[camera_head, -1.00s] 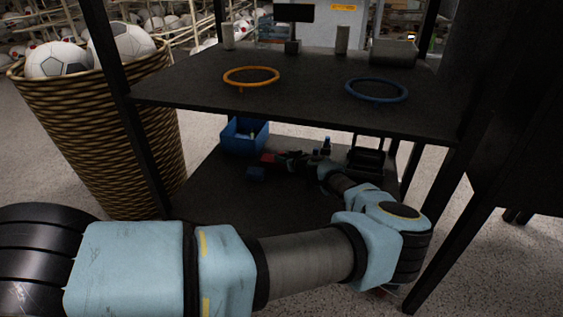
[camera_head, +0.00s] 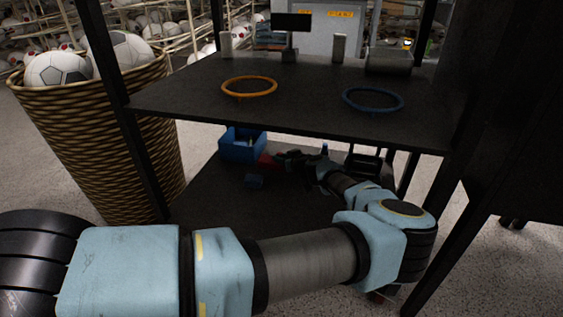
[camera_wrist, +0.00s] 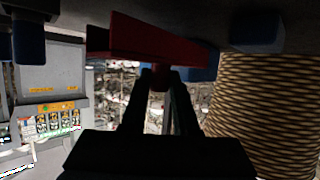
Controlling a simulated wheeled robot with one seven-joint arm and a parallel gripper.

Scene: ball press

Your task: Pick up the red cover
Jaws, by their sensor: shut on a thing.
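The red cover (camera_wrist: 155,42) is a long, flat red piece with a short stub below it in the wrist view, which looks upside down. My gripper (camera_wrist: 160,78) is shut on the cover at that stub. In the head view only a small bit of the red cover (camera_head: 266,160) shows, left of my gripper (camera_head: 278,160), low over the lower shelf. The rest of it is hidden by my gripper and the dim light. I cannot tell if the cover touches the shelf.
A blue bin (camera_head: 243,148) stands just behind and left of the cover. The upper shelf (camera_head: 310,105), with orange and blue rings, hangs over my forearm. A dark rack (camera_head: 364,163) is at right; a wicker basket (camera_head: 100,130) at left.

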